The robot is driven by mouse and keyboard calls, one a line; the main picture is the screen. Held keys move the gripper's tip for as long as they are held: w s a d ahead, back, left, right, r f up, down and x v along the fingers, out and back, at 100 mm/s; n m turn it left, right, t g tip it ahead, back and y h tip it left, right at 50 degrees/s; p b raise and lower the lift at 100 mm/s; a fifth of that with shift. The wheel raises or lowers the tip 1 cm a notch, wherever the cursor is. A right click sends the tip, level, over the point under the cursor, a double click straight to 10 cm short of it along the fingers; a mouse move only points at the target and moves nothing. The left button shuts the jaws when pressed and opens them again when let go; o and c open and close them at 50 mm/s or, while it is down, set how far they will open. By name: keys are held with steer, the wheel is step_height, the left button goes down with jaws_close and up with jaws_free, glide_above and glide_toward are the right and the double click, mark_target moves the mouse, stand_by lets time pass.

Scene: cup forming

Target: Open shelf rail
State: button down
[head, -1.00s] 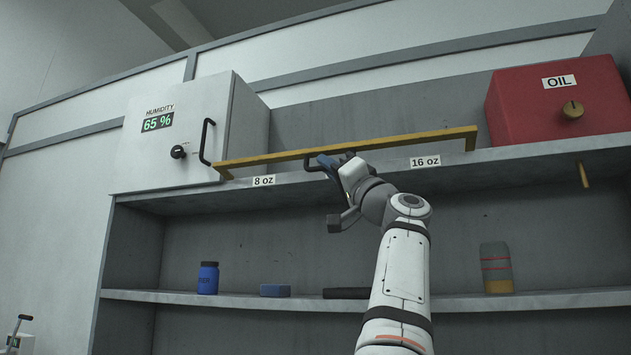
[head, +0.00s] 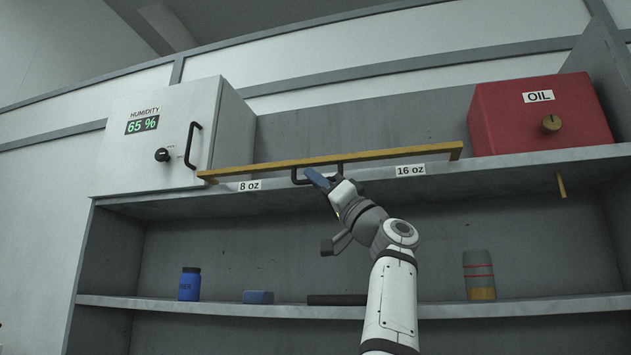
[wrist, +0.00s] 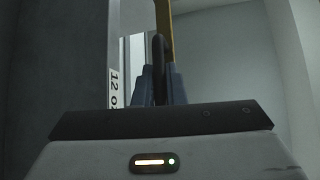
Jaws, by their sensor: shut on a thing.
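The yellow shelf rail (head: 400,157) runs along the front of the upper shelf, above its labels. A black handle (head: 297,177) is fixed near the middle of the rail. My gripper (head: 317,179) is at this handle from below. In the wrist view, my blue fingers (wrist: 161,86) are closed around the dark handle (wrist: 158,52), with the yellow rail (wrist: 164,20) beyond it. Part of the handle is hidden by the fingers.
A white humidity cabinet (head: 160,130) stands at the left of the upper shelf (head: 520,161), a red oil box (head: 540,115) at the right.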

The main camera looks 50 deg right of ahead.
stand_by(0.3)
steer(key=c, duration=1.5)
jaws_free()
steer(key=b+v, duration=0.5)
steer(key=v, duration=0.3)
steer(key=shift+r, duration=0.1)
